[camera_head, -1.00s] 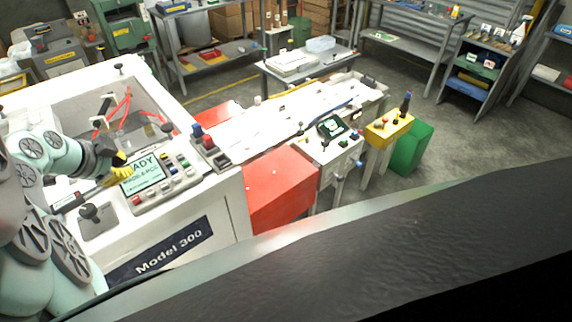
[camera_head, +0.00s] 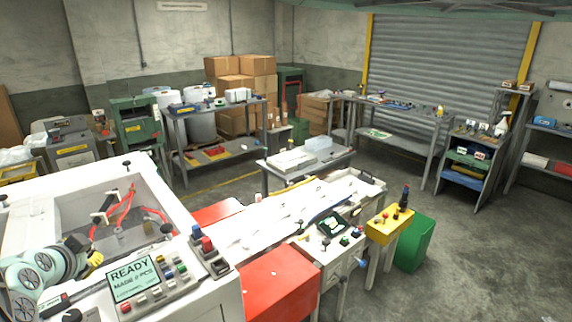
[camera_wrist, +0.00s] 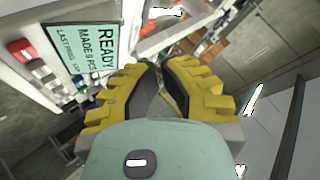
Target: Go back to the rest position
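My gripper (camera_wrist: 163,75) has two yellow ribbed fingers with dark inner pads. In the wrist view a narrow gap shows between them, with nothing held in it. In the head view my pale green arm enters at the lower left, over the white machine (camera_head: 222,290). The machine's screen (camera_head: 132,279) reads READY and MADE 0 PCS. The screen also shows in the wrist view (camera_wrist: 85,45), left of the fingers and apart from them.
The machine's open bay (camera_head: 105,225) holds red hoses. A red box (camera_head: 280,285) and a long white work surface (camera_head: 270,222) adjoin the machine. A yellow button box (camera_head: 388,229) and green bin (camera_head: 415,243) stand right. Open floor (camera_head: 480,260) lies at the right.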

